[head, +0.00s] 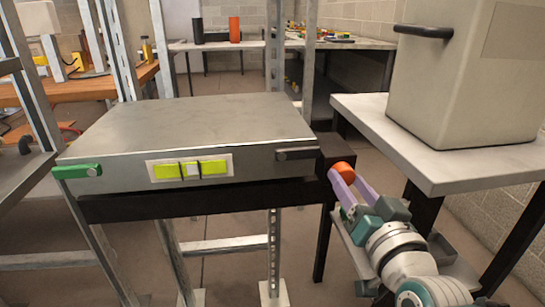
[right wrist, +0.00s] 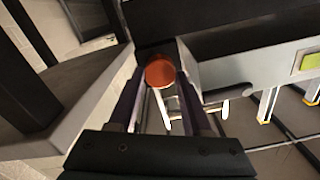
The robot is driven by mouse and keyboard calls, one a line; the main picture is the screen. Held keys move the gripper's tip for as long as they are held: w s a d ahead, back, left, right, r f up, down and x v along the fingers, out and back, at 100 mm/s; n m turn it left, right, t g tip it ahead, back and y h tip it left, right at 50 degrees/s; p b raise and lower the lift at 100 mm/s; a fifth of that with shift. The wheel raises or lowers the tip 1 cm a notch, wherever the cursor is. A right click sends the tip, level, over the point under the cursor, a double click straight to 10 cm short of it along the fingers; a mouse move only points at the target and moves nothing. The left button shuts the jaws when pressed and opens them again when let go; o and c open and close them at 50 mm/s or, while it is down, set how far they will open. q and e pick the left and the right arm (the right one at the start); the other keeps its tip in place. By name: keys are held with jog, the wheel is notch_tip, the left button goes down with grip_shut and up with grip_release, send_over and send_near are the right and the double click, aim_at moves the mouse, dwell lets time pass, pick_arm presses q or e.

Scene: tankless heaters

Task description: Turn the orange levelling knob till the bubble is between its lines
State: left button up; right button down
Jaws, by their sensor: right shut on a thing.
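The orange levelling knob (head: 345,168) sits on a dark block at the right front corner of the grey metal box (head: 190,125). My right gripper (head: 350,184), with purple fingers, is shut on the knob. In the right wrist view, the knob (right wrist: 160,72) is between the fingertips. The yellow-green level vial (head: 165,171) is on the box's front face. A pale bubble (head: 191,170) shows near the vial's middle, between darker marks; it is too small to tell whether it is fully between the lines. My left gripper is in neither view.
A green piece (head: 77,171) is at the box's left front corner, and a dark grey bar (head: 296,154) is near the knob. A white table (head: 425,160) with a large beige case (head: 460,80) stands close on the right. Metal uprights rise behind the box.

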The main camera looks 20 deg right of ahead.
dwell(0.3)
jog(key=shift+c, duration=1.7)
grip_release()
jog(key=shift+s+a, duration=0.1)
jog(key=shift+s, duration=0.2)
jog(key=p+v, duration=0.2)
jog(key=v, duration=0.7)
jog(key=shift+s, duration=0.2)
